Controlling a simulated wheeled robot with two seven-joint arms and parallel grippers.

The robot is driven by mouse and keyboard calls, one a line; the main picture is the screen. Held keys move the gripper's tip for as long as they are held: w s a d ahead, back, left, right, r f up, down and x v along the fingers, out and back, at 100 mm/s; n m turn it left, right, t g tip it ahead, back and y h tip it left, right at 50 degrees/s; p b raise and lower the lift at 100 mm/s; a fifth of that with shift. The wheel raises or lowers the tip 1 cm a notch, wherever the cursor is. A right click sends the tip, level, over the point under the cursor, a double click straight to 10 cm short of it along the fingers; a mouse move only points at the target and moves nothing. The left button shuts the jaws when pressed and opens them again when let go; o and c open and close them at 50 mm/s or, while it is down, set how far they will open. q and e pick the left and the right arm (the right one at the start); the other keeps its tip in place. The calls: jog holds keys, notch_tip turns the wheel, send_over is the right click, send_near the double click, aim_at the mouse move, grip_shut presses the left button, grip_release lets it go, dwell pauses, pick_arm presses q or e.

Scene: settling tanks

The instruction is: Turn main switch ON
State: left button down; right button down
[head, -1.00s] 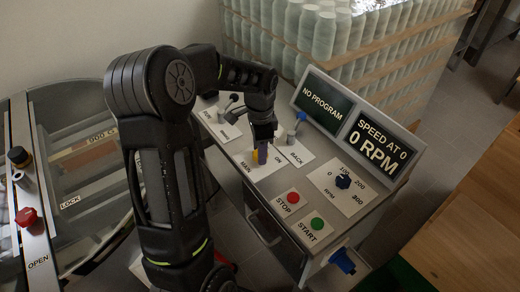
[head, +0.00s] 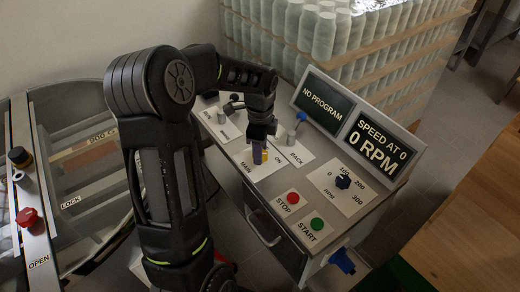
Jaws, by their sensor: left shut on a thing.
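The main switch (head: 265,156) shows as a small yellow part on a white plate (head: 266,172) on the sloping grey console. The plate carries a partly hidden "MAIN" label and the word "ON" to the right. My left gripper (head: 258,155) reaches down over the switch from above. My right gripper is not in view.
Levers stand behind the main plate, including a blue-topped one (head: 301,117). Displays (head: 376,147) read "NO PROGRAM" and "0 RPM". Wrapped bottles (head: 340,50) stand behind.

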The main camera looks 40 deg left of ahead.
pick_arm(q)
jog(key=c, duration=0.8)
grip_release()
jog(key=shift+r+b, duration=0.5)
jog(key=shift+r, duration=3.45)
